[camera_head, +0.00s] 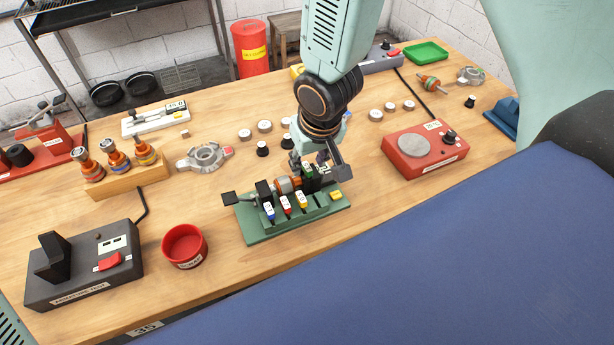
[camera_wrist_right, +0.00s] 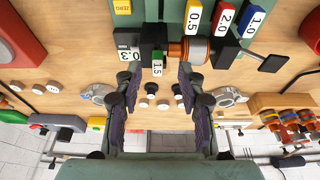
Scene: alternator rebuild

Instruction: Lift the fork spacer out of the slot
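A green-tagged fork spacer marked 1.5 (camera_wrist_right: 157,64) stands in the green fixture (camera_head: 262,234), between a black block and the copper-wound rotor (camera_wrist_right: 188,50). The tag also shows in the head view (camera_head: 308,171). Three more spacers stand in the fixture's front row: blue-tagged 1.0 (camera_head: 269,212), red-tagged 2.0 (camera_head: 286,205) and yellow-tagged 0.5 (camera_head: 302,201). My right gripper (camera_wrist_right: 158,82) is open above the fixture's right end. Its fingers lie on either side of the 1.5 tag in the wrist view, with gaps. Contact cannot be told. My left gripper is out of view.
A yellow ZERO button (camera_head: 336,195) sits at the fixture's right end. A red bowl (camera_head: 184,246) and a dark tester (camera_head: 84,266) stand to the left. A red unit (camera_head: 425,150) stands to the right. Small round parts (camera_head: 265,126) lie behind. Bare wood lies around the fixture.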

